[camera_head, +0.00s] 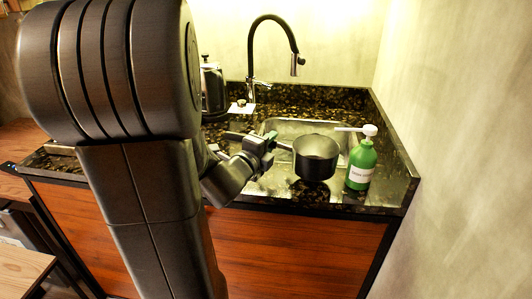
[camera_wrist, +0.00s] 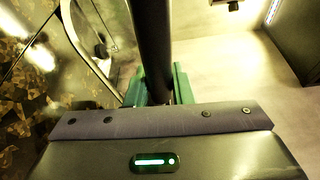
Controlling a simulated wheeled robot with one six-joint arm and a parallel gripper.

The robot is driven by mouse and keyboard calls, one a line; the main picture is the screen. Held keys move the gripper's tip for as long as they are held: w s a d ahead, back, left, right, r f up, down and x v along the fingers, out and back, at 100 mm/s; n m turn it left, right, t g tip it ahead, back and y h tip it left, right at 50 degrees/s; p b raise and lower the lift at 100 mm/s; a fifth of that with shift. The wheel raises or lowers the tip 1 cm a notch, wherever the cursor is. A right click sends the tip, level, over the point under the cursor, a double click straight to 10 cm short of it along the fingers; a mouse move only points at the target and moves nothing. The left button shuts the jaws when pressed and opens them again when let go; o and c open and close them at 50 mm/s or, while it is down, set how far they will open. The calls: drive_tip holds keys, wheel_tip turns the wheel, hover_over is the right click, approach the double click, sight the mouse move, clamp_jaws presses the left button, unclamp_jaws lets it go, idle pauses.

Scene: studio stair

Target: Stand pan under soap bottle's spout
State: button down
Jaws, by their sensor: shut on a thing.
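The dark pan (camera_head: 316,170) is upright near the counter's front, left of the soap bottle. My gripper (camera_head: 270,141) is shut on its handle from the left. In the wrist view the black handle (camera_wrist: 151,40) runs between the green fingers of my gripper (camera_wrist: 158,90). The pan appears slightly above the counter, but a small gap is hard to judge. The green soap bottle (camera_head: 361,166) with a white label stands upright on the counter. Its white spout (camera_head: 350,129) points left, its tip appearing above the pan's right rim; the depth between them is unclear.
A metal sink (camera_head: 290,126) lies behind the pan, with a black tap (camera_head: 252,50) arching over it. A dark kettle (camera_head: 213,88) stands at the back left, partly hidden by my arm. The dark speckled counter (camera_head: 388,192) ends at a wall on the right.

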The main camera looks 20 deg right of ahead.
drive_tip(key=shift+f+b, duration=0.3)
drive_tip(key=shift+f, duration=1.45)
drive_tip(key=shift+f, duration=0.15)
drive_tip(key=c, duration=1.3)
unclamp_jaws()
drive_tip(key=shift+o, duration=0.2)
drive_tip(key=shift+r, duration=0.25)
drive_tip(key=v, duration=1.2)
drive_tip(key=shift+f, duration=0.1)
